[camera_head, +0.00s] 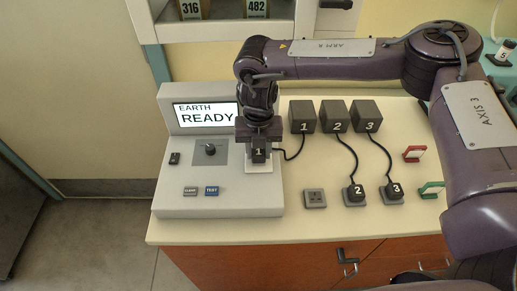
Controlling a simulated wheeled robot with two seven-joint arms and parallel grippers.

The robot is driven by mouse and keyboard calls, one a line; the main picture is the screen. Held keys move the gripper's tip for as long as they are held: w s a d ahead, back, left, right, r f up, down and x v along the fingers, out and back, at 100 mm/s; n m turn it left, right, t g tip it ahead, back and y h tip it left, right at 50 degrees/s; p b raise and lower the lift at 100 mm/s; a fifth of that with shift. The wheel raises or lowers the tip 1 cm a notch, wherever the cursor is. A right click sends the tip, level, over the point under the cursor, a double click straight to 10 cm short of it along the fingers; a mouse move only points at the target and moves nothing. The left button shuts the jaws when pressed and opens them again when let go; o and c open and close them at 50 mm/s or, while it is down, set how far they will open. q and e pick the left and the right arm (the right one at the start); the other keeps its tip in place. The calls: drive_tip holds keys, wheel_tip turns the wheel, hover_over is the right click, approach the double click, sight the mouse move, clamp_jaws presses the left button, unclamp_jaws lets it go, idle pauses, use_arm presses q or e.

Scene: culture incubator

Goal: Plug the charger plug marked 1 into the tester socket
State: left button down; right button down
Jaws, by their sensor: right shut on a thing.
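The charger plug marked 1 (258,154) is a dark plug at the tester's socket plate (258,169), its cord running right to the charger block marked 1 (302,117). My right gripper (258,144) comes down from above and is shut on this plug. The plug hides the socket holes, so I cannot tell how deep it sits. The tester (220,204) is a pale console with a screen (206,115) reading "EARTH READY", a knob (210,149) and two buttons. My left gripper is not in view.
Red (413,154) and green (432,188) framed items lie to the right. The counter's front strip is clear.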

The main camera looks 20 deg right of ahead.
sight(259, 151)
drive_tip(key=shift+p, duration=0.3)
idle(0.7)
drive_tip(key=shift+f+b, duration=0.3)
drive_tip(key=shift+f, duration=0.2)
idle(0.3)
drive_tip(key=c, duration=0.9)
unclamp_jaws()
drive_tip(key=shift+r, duration=0.15)
wheel_tip(259, 151, up, 6)
drive_tip(key=shift+r+b, duration=0.2)
drive_tip(key=shift+b, duration=0.4)
drive_tip(key=shift+r, duration=0.6)
drive_tip(key=shift+f, duration=0.1)
